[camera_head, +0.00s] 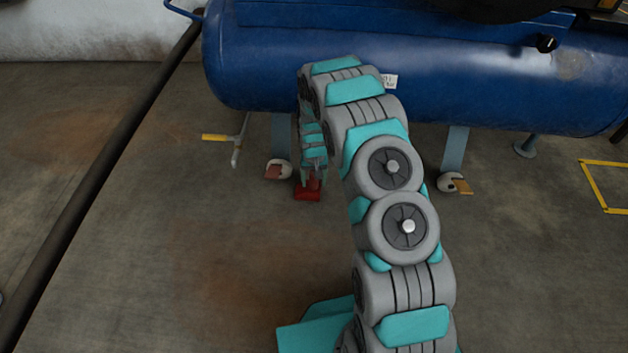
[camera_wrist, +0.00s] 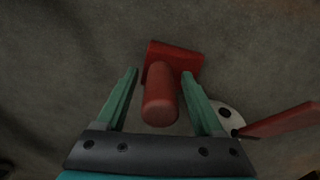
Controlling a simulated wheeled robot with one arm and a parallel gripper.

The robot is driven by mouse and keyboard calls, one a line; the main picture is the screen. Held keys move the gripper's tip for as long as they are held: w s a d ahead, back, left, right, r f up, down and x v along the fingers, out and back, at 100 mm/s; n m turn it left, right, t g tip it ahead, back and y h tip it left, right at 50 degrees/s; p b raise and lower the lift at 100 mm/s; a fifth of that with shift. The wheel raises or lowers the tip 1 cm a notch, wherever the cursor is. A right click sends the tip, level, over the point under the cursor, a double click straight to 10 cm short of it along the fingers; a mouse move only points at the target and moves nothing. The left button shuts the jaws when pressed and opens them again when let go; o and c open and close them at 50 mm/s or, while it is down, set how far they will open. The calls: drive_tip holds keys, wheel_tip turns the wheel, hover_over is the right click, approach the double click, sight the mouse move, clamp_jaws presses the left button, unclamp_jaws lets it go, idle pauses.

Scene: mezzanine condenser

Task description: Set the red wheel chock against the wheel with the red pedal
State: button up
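The red wheel chock (camera_head: 306,193) stands on the floor below the blue tank, with an upright red handle. It also shows in the wrist view (camera_wrist: 185,61), its handle rising towards the camera. My gripper (camera_head: 312,174) is over the chock; in the wrist view my gripper (camera_wrist: 160,75) is open, its green fingers either side of the handle with a gap on each side. The wheel with the red pedal (camera_head: 284,166) is just left of the chock, apart from it. In the wrist view this pale wheel (camera_wrist: 226,113) is at the right, its red pedal (camera_wrist: 285,122) pointing right.
The blue tank (camera_head: 450,85) stands above on grey-blue legs. Another wheel with an orange-yellow pedal (camera_head: 463,187) is at the right. A yellow-handled grey pipe (camera_head: 238,148) stands left of the red-pedal wheel. A dark pipe (camera_head: 100,165) runs along the left. The front-left floor is clear.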

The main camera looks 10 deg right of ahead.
wheel_tip(320, 180, up, 12)
drive_tip(key=shift+f+p, duration=0.25)
drive_tip(key=shift+p, duration=0.25)
drive_tip(key=shift+s+r, duration=0.15)
drive_tip(key=shift+r, duration=0.6)
drive_tip(key=s+r, duration=1.8)
drive_tip(key=r, duration=0.2)
drive_tip(key=s+r+n+g, duration=0.1)
drive_tip(key=s+r, duration=0.2)
drive_tip(key=s, duration=0.9)
drive_tip(key=s+r, duration=0.4)
drive_tip(key=s, duration=0.9)
drive_tip(key=shift+s+n+g, duration=0.15)
drive_tip(key=shift+n+g, duration=0.25)
drive_tip(key=shift+r, duration=0.1)
